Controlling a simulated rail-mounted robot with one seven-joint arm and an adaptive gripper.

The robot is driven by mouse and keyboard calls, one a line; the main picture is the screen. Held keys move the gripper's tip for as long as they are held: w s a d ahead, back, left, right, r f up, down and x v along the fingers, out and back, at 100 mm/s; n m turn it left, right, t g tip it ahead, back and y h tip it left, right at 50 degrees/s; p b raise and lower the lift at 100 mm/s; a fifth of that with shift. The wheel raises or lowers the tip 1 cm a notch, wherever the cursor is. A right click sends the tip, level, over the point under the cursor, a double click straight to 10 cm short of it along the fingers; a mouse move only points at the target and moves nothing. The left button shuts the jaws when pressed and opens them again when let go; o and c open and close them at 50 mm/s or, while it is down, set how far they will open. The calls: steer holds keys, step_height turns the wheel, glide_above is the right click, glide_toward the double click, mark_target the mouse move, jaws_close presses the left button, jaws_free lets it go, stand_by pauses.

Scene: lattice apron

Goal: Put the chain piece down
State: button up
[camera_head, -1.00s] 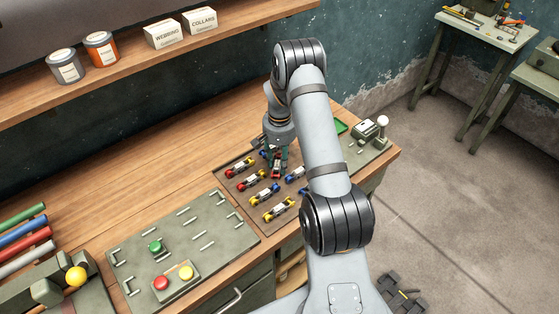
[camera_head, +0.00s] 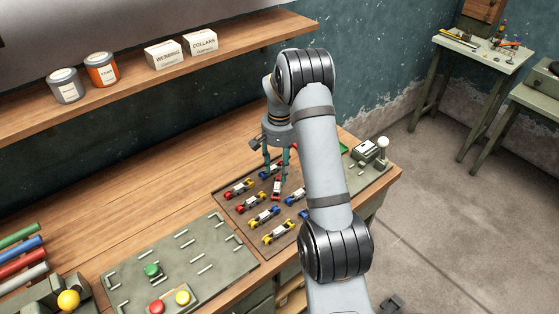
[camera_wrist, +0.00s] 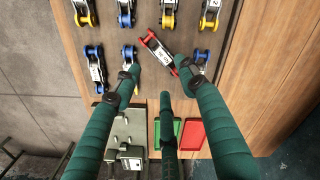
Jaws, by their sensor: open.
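The chain piece, with red ends and a pale labelled body (camera_wrist: 157,52), lies on the brown board (camera_wrist: 140,72) among other link pieces. It sits askew to the neighbouring rows in the wrist view. In the head view the red piece (camera_head: 277,187) is just below my gripper. My gripper (camera_head: 276,170) is open, with its green fingers spread and nothing between them. In the wrist view my gripper (camera_wrist: 158,70) has its fingertips around the piece's near side, apparently above it. My arm hides part of the board's right side in the head view.
Several link pieces with blue, yellow or red ends lie close around, such as a blue one (camera_wrist: 95,68). Green (camera_wrist: 178,128) and red (camera_wrist: 192,134) trays lie beyond the board. A grey slotted plate (camera_head: 190,255) with coloured buttons is at left.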

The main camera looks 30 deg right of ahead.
steer(key=shift+r, duration=2.2)
steer(key=shift+c, duration=0.3)
